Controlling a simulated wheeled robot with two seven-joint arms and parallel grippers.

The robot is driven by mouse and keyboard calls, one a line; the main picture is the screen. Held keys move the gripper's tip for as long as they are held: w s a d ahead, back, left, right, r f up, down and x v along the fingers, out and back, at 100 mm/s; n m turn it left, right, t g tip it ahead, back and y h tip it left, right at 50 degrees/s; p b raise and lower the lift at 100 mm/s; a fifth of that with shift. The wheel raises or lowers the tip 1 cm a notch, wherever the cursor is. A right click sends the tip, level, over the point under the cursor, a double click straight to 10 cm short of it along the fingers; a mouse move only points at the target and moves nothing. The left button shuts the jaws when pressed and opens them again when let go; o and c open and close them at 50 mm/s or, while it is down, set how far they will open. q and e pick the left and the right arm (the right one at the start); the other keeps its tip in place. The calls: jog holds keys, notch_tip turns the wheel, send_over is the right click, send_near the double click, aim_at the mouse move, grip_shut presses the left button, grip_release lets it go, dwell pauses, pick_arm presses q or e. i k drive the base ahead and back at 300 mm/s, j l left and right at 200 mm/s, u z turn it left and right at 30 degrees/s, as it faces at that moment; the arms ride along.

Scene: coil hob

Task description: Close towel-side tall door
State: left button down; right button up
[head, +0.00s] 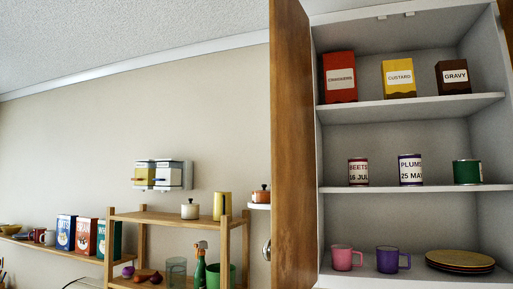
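A tall wooden door (292,150) stands open at the left side of a white-lined cupboard (465,108). It juts out towards me and is seen at a steep angle. A metal handle (267,250) shows at its left face, low down. A sliver of another wooden door (506,32) shows at the top right edge. No towel can be made out, so I cannot tell from this view which door is on the towel side. Neither of my grippers is in view.
The cupboard shelves hold boxes (398,78), tins (410,169), a pink mug (342,257), a purple mug (388,260) and stacked plates (459,261).

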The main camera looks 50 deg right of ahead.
aim_at(291, 249)
jog(key=i+j+z, duration=0.1)
jog(key=i+z, duration=0.25)
jog(key=i+j+z, duration=0.15)
jog(key=z, duration=0.2)
jog(key=i+j+z, duration=0.45)
jog(key=z, duration=0.4)
jog(key=i+j+z, duration=0.25)
jog(key=z, duration=0.25)
jog(key=i+j+z, duration=0.15)
jog(key=z, duration=0.35)
jog(key=j+z, duration=0.35)
jog(key=z, duration=0.15)
jog(key=j+z, duration=0.15)
jog(key=j, duration=0.2)
jog(key=i, duration=0.05)
